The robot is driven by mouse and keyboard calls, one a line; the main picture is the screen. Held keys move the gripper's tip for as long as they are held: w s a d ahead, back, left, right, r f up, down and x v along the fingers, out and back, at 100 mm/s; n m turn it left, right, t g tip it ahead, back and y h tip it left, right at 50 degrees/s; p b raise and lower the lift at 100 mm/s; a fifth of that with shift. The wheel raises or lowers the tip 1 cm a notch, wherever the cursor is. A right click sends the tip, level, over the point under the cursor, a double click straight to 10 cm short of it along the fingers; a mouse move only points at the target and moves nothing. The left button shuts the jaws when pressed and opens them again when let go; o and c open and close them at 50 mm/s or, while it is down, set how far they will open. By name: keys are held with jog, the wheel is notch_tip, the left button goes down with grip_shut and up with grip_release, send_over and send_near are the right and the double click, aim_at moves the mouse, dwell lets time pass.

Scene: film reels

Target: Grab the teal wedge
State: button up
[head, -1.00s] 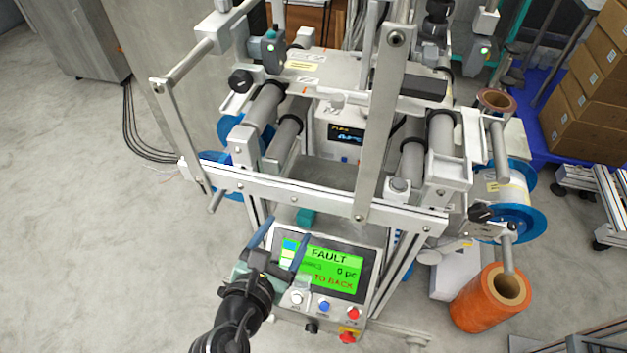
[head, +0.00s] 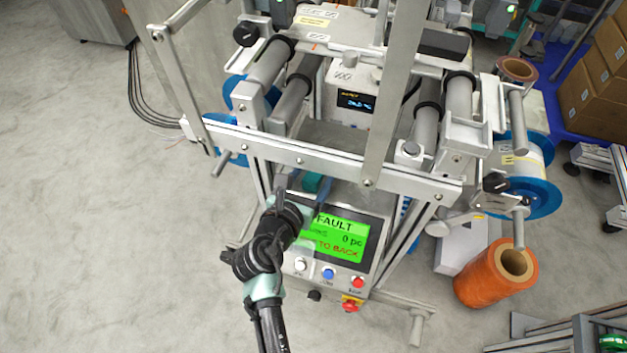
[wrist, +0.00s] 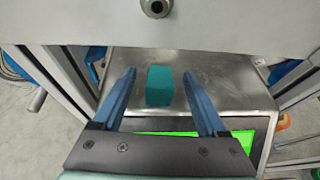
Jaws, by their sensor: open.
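The teal wedge (wrist: 160,86) sits on a grey metal shelf behind the control panel. In the wrist view it lies between and ahead of the two blue fingers of my gripper (wrist: 156,90), with a gap on each side. My gripper is open and empty. In the head view a small part of the teal wedge (head: 313,182) shows under the machine's front crossbar. My gripper (head: 300,195) is above the panel's upper edge there, and my wrist hides most of its fingers.
The light crossbar (head: 320,162) runs above and in front of the shelf (wrist: 215,75). The control panel (head: 340,238) with a green FAULT screen is just below my gripper. Upright frame posts stand on both sides. An orange roll (head: 495,275) stands on the floor at the right.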

jog(key=shift+x, duration=0.85)
jog(key=shift+c, duration=0.3)
grip_shut()
jog(key=shift+r, duration=0.1)
